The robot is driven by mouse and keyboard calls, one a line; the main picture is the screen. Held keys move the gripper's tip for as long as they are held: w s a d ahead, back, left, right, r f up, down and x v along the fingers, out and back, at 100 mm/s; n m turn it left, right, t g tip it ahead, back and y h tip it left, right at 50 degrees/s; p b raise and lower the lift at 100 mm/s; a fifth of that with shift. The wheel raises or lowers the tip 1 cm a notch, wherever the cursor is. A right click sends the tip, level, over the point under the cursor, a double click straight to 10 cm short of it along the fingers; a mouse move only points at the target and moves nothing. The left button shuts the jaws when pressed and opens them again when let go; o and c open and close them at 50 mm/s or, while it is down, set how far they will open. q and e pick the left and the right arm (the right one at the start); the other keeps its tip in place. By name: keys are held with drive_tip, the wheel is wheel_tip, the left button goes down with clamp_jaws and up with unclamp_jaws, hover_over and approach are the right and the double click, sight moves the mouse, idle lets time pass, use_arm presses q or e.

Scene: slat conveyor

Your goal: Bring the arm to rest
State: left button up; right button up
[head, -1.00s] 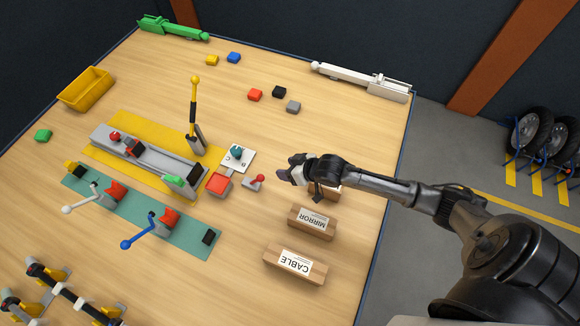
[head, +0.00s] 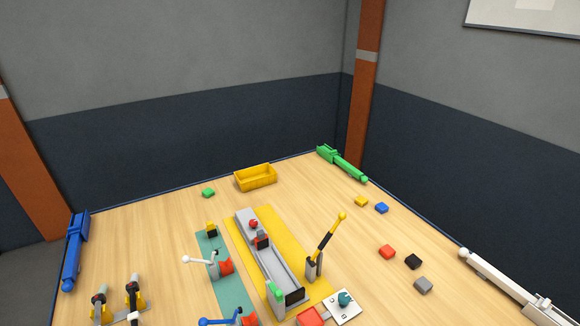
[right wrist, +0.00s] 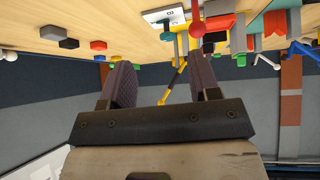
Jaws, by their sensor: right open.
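My right gripper (right wrist: 163,85) shows in the right wrist view with its two dark fingers apart and nothing between them. That view appears upside down, with the tabletop along its top edge. A red-knobbed lever (right wrist: 197,28) shows near the right finger. In the head view neither gripper nor arm is in the picture. The table (head: 150,235) carries a grey slat conveyor (head: 275,262) on a yellow mat and a black and yellow upright lever (head: 326,245) to its right.
A yellow bin (head: 256,178) and a green block (head: 208,193) stand at the back. Red (head: 387,252), black (head: 413,262) and grey (head: 423,285) blocks lie at the right, near a white arm-like device (head: 510,285). Cranks (head: 215,265) stand on the teal strip.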

drive_tip(key=s+a+r+n+g+h, duration=0.1)
drive_tip(key=s+a+r+n+h, duration=0.2)
drive_tip(key=s+r, duration=0.45)
drive_tip(key=s+a+f+m+g+y, duration=0.15)
drive_tip(key=s+a, duration=0.25)
drive_tip(key=s, duration=0.4)
drive_tip(key=s+a+f+m+g, duration=0.1)
drive_tip(key=s+a+m+g, duration=0.15)
drive_tip(key=s, duration=0.55)
wheel_tip(320, 180, up, 17)
drive_tip(key=p, duration=1.7)
drive_tip(key=shift+s+a+p, duration=0.3)
drive_tip(key=shift+r, duration=0.1)
